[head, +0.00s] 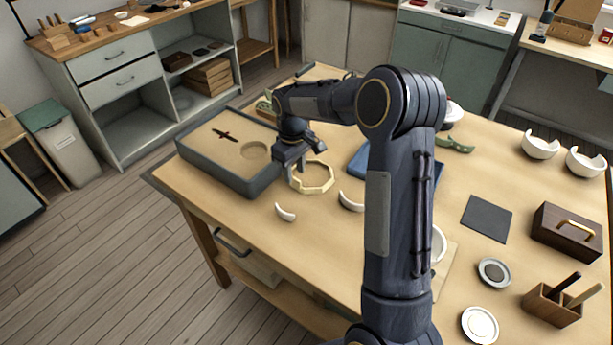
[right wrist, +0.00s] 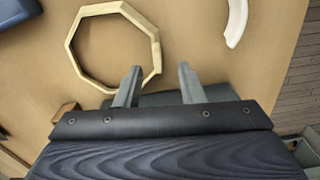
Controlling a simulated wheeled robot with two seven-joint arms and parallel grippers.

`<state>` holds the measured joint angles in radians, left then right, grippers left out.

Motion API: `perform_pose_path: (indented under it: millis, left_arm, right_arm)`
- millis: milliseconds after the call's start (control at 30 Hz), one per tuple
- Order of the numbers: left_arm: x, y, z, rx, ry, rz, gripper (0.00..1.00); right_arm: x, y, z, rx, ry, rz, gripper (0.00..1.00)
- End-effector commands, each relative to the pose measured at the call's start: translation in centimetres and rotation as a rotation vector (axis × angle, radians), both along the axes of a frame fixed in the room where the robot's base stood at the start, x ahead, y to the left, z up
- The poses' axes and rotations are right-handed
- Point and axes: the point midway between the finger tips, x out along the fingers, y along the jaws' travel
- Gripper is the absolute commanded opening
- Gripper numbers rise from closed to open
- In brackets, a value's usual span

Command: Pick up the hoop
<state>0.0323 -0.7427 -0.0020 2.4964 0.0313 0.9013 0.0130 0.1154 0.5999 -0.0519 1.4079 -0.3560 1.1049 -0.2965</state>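The hoop is a pale wooden octagonal ring (head: 315,191) lying flat on the workbench, just right of the grey tray. It also shows in the right wrist view (right wrist: 74,31) at upper left. My right gripper (head: 296,171) points down at the hoop's left side in the head view. In the right wrist view its two fingers (right wrist: 160,72) are apart, with nothing clamped. One finger overlaps the hoop's near corner, and part of the rim shows between the fingers. Whether they touch it I cannot tell. My left gripper is out of view.
The grey tray (head: 228,174) with a sand-coloured bed is close beside the gripper. White curved shards (head: 285,212) lie in front. A blue tray (head: 359,162) is partly hidden behind my arm. A dark box (head: 566,234) stands at right; the front left tabletop is clear.

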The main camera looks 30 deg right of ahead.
Motion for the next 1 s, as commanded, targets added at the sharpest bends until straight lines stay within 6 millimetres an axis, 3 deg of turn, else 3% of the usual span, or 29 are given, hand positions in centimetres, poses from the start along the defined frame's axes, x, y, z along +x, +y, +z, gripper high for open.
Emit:
perform_pose_path:
  millis: [233, 533, 800, 1000]
  left_arm:
    - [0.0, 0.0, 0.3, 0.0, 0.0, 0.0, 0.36]
    - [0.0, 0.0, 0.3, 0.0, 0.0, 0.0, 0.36]
    - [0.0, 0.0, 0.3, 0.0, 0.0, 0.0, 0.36]
    - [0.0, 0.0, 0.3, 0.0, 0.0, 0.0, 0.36]
  right_arm:
    - [-0.3, -0.5, -3.5, 0.0, 0.001, 0.0, 0.35]
    - [-0.3, -0.5, -4.0, -0.001, -0.001, -0.001, 0.35]
    - [-0.3, -0.4, -3.9, -0.001, -0.001, -0.001, 0.0]
    - [-0.3, -0.4, -3.9, 0.0, -0.001, -0.001, 0.0]
